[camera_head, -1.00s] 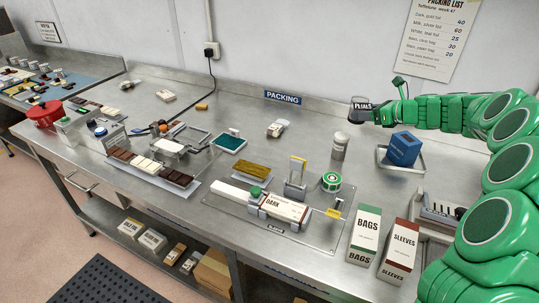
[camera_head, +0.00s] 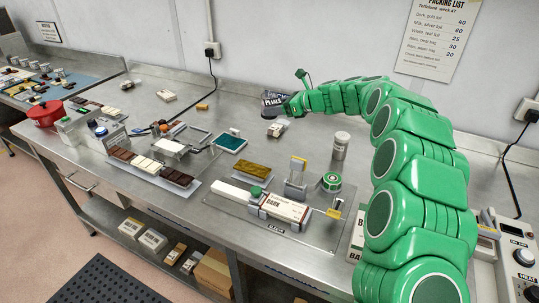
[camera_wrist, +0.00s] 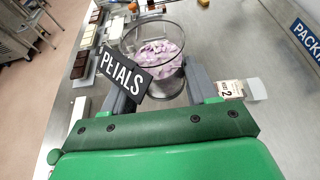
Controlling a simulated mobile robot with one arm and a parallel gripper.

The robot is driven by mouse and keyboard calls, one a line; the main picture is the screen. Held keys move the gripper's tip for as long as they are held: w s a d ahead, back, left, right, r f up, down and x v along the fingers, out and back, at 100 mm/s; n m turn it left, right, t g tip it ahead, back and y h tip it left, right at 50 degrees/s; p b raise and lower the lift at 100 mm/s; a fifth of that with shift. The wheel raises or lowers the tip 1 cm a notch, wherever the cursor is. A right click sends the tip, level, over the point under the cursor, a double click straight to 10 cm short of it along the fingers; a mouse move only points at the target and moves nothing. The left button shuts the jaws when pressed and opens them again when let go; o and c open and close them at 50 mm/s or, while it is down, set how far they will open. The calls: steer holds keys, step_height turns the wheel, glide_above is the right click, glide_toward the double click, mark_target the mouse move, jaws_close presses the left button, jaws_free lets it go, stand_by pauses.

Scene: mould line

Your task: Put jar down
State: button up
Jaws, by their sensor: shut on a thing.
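The jar (camera_wrist: 157,62) is clear glass with pale purple petals inside and a black label reading PETALS. In the wrist view it sits between the two grey fingers of my gripper (camera_wrist: 161,90), which is shut on it. In the head view the jar (camera_head: 273,102) is small and dark, at the end of my green arm, in front of the back wall and the PACKING sign. My gripper (camera_head: 288,106) holds it from the right. The jar looks raised above the steel counter (camera_head: 300,140); its exact height and its base are hard to tell.
A small white labelled pack (camera_head: 277,129) lies just below the jar in the head view. A grey-white canister (camera_head: 340,145) stands to the right. A teal-topped tray (camera_head: 231,143) and chocolate bars (camera_head: 150,166) are to the left. Bare counter lies around the white pack.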

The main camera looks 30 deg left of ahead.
step_height(320, 180, down, 16)
steer(key=shift+f, duration=0.1)
stand_by(0.7)
steer(key=shift+f, duration=0.1)
steer(key=o, duration=1.1)
steer(key=shift+d, duration=0.15)
steer(key=shift+d+r, duration=0.3)
steer(key=shift+d, duration=0.05)
steer(key=v, duration=1.1)
steer(key=shift+r, duration=0.1)
